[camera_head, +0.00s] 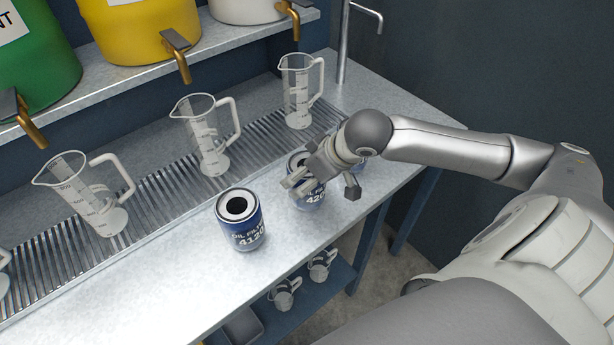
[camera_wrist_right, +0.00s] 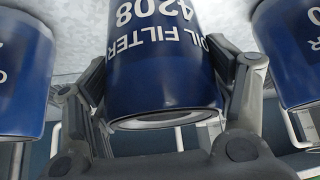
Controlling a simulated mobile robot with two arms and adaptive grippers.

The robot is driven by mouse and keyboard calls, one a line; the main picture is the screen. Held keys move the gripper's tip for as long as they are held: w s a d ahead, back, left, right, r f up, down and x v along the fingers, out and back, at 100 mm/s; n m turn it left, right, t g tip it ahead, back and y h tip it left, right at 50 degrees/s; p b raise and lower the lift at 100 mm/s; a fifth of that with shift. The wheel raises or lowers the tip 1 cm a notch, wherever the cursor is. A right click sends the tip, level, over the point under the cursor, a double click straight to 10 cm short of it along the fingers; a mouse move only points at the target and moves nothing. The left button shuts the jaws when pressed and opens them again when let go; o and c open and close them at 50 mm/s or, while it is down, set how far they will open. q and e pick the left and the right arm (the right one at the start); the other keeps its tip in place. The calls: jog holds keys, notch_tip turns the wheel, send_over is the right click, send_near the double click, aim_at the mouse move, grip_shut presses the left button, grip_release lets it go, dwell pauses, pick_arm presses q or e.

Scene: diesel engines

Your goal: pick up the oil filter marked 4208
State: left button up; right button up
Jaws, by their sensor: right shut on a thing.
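The oil filter marked 4208 (camera_wrist_right: 160,60) is a dark blue can with white lettering. It fills the middle of the right wrist view, between the two fingers of my right gripper (camera_wrist_right: 165,105). In the head view the same filter (camera_head: 308,200) stands on the metal bench, partly covered by my right gripper (camera_head: 322,184). My right gripper is shut on this filter, one finger on each side. Whether the filter is clear of the bench I cannot tell. My left gripper is not in view.
An oil filter marked 4120 (camera_head: 240,222) stands left of the gripped one. Another blue can (camera_head: 361,163) stands close on the right, mostly hidden. Clear measuring jugs (camera_head: 207,138) stand on the slotted drain grate (camera_head: 160,193) behind. The bench front (camera_head: 150,285) is clear.

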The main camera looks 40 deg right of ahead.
jog(key=c, duration=0.3)
jog(key=shift+r, duration=0.15)
jog(key=shift+r, duration=0.6)
jog(key=s+r+p, duration=0.4)
jog(key=p, duration=0.2)
jog(key=s+r+p, duration=0.3)
jog(key=s+p, duration=0.2)
jog(key=p, duration=0.2)
jog(key=s+d+r+p, duration=0.1)
jog(key=s+r+p, duration=0.3)
jog(key=p, duration=0.3)
jog(key=shift+s+r, duration=0.3)
jog(key=shift+s, duration=0.15)
